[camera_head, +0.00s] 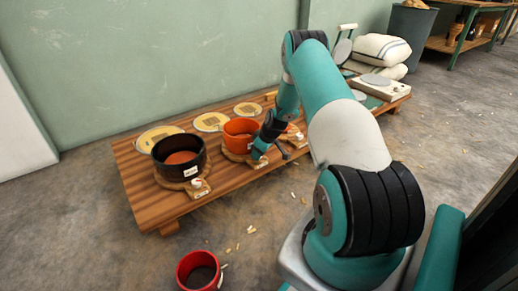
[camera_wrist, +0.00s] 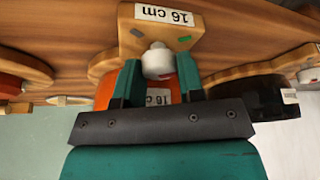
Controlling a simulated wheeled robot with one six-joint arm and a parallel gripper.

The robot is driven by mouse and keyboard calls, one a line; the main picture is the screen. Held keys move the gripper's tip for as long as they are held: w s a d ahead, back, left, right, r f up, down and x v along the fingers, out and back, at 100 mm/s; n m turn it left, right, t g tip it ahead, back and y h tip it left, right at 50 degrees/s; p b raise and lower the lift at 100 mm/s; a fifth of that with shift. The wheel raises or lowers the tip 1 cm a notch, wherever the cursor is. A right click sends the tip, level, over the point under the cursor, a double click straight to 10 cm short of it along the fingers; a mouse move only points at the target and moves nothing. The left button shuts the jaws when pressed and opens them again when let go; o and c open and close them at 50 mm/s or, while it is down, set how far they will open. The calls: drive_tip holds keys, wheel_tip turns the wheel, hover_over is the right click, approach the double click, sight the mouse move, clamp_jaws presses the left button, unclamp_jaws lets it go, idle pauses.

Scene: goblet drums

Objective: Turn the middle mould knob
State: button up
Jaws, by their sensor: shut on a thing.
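The middle mould is an orange pot (camera_head: 240,132) on a wooden base between a black mould and a third mould partly hidden by my arm. Its round white knob (camera_wrist: 158,61) sits on a base tab (camera_wrist: 190,32) labelled "16 cm", with a green and a grey mark beside it. My gripper (camera_wrist: 158,68) has its teal fingers on both sides of the knob and is shut on it. In the head view my gripper (camera_head: 260,153) is at the front of the orange mould and hides this knob. The orange wall (camera_wrist: 104,92) shows behind the fingers.
The black mould (camera_head: 178,165) with its own white knob (camera_head: 196,182) stands on the left of the low wooden table (camera_head: 138,190). Round lids (camera_head: 211,121) lie along the back. A red pot (camera_head: 186,270) stands on the floor in front. White sacks (camera_head: 381,48) lie at the far end.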

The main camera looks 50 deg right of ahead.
drive_tip(key=shift+m, duration=0.7)
drive_tip(key=o, duration=0.9)
drive_tip(key=a+p+v, duration=0.1)
drive_tip(key=p+v, duration=0.8)
drive_tip(key=v, duration=0.8)
drive_tip(key=shift+s+d+r, duration=0.15)
drive_tip(key=shift+r, duration=0.05)
